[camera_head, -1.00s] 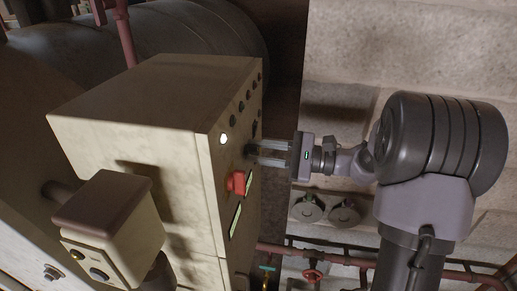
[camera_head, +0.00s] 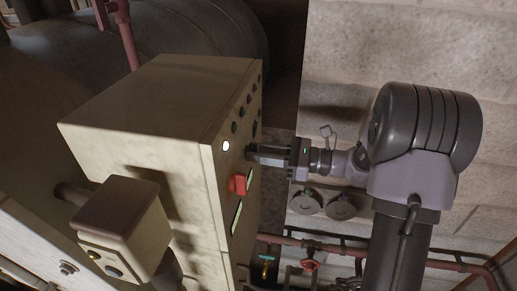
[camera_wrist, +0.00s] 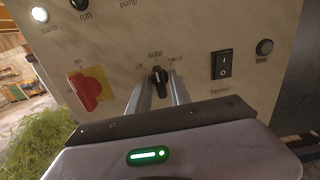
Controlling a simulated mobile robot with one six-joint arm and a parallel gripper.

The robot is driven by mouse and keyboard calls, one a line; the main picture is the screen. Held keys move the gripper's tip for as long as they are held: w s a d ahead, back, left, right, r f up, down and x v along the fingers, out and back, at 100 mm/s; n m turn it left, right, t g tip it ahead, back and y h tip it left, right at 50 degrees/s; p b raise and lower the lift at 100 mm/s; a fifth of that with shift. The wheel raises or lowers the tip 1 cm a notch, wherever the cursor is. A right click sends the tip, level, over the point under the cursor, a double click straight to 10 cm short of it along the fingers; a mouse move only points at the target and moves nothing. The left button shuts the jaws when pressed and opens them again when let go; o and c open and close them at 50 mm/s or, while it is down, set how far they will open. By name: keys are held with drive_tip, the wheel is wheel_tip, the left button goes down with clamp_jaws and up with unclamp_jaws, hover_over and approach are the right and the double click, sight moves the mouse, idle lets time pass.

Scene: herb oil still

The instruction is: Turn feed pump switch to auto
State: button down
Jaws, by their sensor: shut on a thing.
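The feed pump switch (camera_wrist: 158,76) is a small black knob on the cream panel, with "off", "auto" and "hand" marked around it. Its pale pointer mark appears to face up, roughly toward "auto". My gripper (camera_wrist: 160,88) is shut on the knob, one finger on each side of it. In the head view my gripper (camera_head: 250,153) reaches the panel's front face from the right, and its fingers hide the knob there.
A red rotary handle on a yellow plate (camera_wrist: 86,91) is left of the knob. A black burner rocker switch (camera_wrist: 224,65) and a round lamp (camera_wrist: 265,47) are to the right. A lit white lamp (camera_wrist: 40,14) is upper left. A smaller box (camera_head: 122,225) stands in front of the cabinet.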

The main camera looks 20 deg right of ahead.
idle(0.5)
drive_tip(key=c, duration=1.5)
unclamp_jaws()
drive_tip(key=shift+o, duration=0.2)
drive_tip(key=b+v, duration=0.2)
drive_tip(key=v, duration=1.5)
drive_tip(key=shift+d, duration=0.25)
drive_tip(key=shift+s, duration=0.1)
